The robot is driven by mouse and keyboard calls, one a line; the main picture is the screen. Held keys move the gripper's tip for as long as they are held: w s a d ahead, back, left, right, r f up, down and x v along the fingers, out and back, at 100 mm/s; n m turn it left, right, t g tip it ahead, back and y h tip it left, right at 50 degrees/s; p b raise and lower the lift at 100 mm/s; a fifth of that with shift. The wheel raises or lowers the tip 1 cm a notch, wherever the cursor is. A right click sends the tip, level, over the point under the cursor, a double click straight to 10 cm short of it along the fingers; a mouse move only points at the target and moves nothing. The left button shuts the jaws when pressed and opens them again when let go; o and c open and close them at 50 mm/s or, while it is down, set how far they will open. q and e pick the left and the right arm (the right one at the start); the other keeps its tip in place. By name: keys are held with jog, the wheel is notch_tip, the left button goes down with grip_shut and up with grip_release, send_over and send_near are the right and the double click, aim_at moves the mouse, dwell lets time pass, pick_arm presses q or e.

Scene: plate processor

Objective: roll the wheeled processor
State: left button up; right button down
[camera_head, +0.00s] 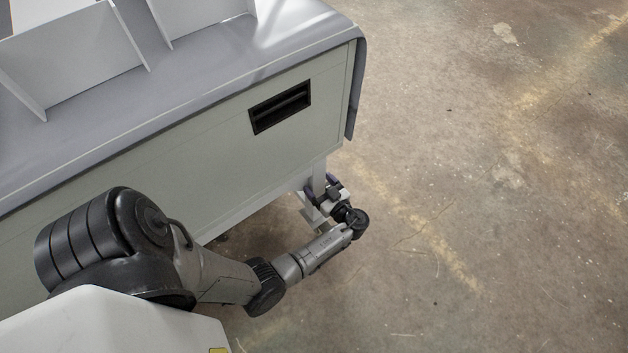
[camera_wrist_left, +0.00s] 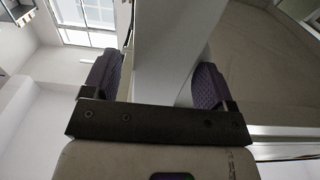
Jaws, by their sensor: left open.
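The wheeled processor (camera_head: 200,145) is a large pale grey-green cabinet with a grey top, filling the upper left of the head view. A light leg (camera_head: 318,172) comes down under its near right corner. My left gripper (camera_head: 321,186) is at this leg, below the cabinet's lower edge. In the left wrist view, the pale leg (camera_wrist_left: 170,45) passes between the two purple-padded fingers of the left gripper (camera_wrist_left: 155,78). The fingers are open, one on each side of the leg; whether either pad touches it I cannot tell. The wheels cannot be made out. My right gripper is out of view.
A black recessed handle (camera_head: 280,107) is in the cabinet's side panel. Upright white panels (camera_head: 80,60) stand on the top. A grey flap (camera_head: 356,90) hangs at the right end. The concrete floor (camera_head: 480,180) to the right is clear.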

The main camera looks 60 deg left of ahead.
pick_arm(q)
jog(key=shift+s+a, duration=0.15)
jog(key=shift+a, duration=0.55)
jog(key=shift+s+a, duration=0.1)
jog(key=shift+a, duration=0.6)
